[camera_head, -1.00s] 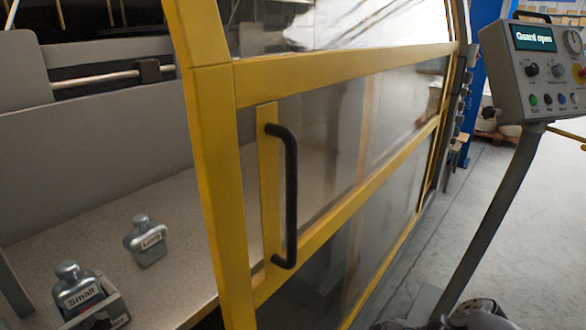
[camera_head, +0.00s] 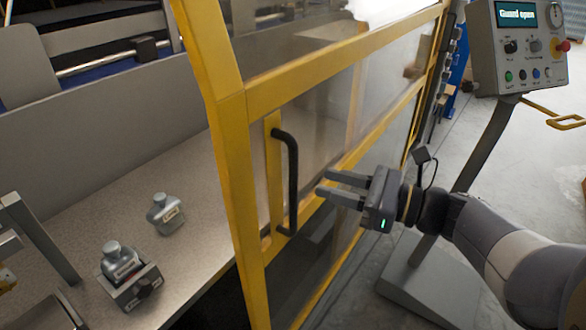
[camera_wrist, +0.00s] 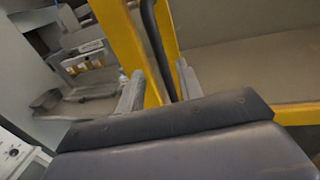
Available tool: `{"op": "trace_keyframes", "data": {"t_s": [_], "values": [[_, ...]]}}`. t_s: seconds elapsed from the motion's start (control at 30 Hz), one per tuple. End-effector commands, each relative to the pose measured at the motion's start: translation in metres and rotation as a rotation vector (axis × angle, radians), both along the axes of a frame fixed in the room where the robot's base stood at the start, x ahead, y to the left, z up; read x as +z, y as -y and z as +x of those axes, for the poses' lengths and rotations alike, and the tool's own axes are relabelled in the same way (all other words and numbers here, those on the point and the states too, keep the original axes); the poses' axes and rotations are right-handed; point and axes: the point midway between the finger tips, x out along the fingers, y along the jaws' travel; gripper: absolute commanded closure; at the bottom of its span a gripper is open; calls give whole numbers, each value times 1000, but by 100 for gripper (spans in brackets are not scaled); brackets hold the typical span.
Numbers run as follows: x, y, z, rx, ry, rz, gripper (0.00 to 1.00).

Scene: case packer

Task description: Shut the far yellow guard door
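The yellow guard door (camera_head: 231,150) stands ajar in the head view, a yellow frame with clear panels. Its black upright handle (camera_head: 292,180) is on a yellow plate near the door's left edge. The handle (camera_wrist: 157,45) also shows in the wrist view, with the yellow frame (camera_wrist: 122,40) to its left. My gripper (camera_head: 324,183) is open and empty just right of the handle, fingertips pointing at it and apart from it in the head view. In the wrist view the handle appears between the two fingers (camera_wrist: 158,88). Whether they touch it, I cannot tell.
A grey control panel (camera_head: 484,60) on a slanted post stands at right, its screen reading "Guard open". Behind the door, a worktop (camera_head: 190,250) holds a small bottle in a grey holder (camera_head: 135,288) and another bottle (camera_head: 165,214).

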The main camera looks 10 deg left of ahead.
Motion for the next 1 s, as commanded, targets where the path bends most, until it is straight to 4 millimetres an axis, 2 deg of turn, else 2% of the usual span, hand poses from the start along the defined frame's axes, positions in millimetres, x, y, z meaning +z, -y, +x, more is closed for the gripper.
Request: {"op": "trace_keyframes", "data": {"t_s": [0.3,0.5,0.67,0.93,1.0], "values": [[1,-51,9,5,1,-1,65],[0,-71,14,3,1,-2,65],[0,-78,15,1,1,-1,65],[0,-79,16,0,2,-1,65],[0,-79,16,0,2,-1,70]]}}
